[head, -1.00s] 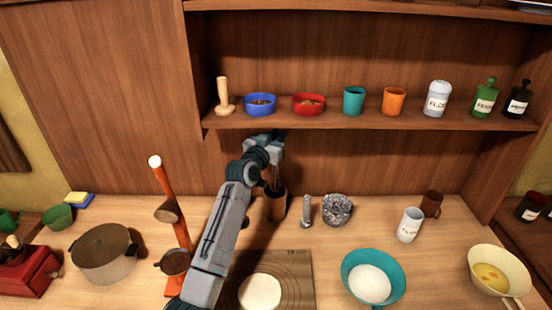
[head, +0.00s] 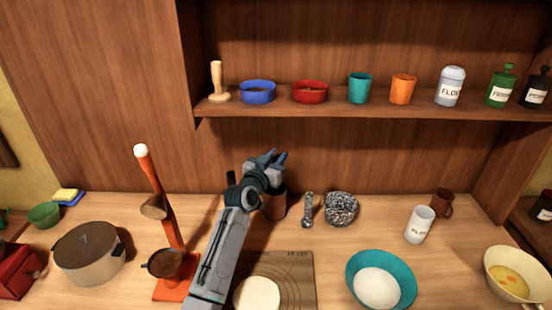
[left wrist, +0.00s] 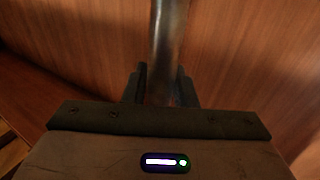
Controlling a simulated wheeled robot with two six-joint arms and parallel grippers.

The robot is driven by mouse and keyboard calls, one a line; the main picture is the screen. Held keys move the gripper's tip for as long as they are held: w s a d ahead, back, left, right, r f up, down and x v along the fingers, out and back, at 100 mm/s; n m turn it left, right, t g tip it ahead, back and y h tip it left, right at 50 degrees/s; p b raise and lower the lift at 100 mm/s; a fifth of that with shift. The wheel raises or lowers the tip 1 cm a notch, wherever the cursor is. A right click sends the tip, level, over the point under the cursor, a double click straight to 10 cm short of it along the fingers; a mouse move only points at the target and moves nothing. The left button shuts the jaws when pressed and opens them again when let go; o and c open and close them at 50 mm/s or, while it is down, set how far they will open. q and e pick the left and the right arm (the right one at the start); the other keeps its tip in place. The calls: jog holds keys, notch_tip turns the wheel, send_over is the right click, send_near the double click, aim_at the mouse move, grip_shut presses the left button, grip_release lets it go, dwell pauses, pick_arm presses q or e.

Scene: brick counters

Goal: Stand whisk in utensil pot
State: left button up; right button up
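My left gripper (head: 274,158) is over the back of the counter, in front of the wooden back wall. In the left wrist view, its two fingers (left wrist: 162,88) close in on both sides of a smooth grey metal shaft, which I take for the handle of the whisk (left wrist: 168,40). The shaft runs out of the top of that view, and no wires show. In the head view the whisk cannot be made out behind the gripper. The brown utensil pot (head: 275,208) stands just below and behind the gripper, its rim partly hidden. My right gripper is out of view.
A metal utensil (head: 308,210) and a crumpled silvery ball (head: 341,209) lie right of the pot. An orange stand (head: 167,215) is left of my arm. A shelf (head: 330,115) with bowls and cups overhangs. A board with dough (head: 298,285) lies in front.

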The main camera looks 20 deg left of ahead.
pick_arm(q)
jog(key=shift+o, duration=1.3)
jog(key=shift+s, duration=0.2)
jog(key=shift+s+r, duration=0.15)
jog(key=shift+r, duration=0.05)
jog(key=shift+s+a+f+p, duration=0.15)
jog(key=shift+s+p, duration=0.15)
jog(key=shift+s, duration=0.1)
jog(key=p+v, duration=0.2)
jog(key=v, duration=0.9)
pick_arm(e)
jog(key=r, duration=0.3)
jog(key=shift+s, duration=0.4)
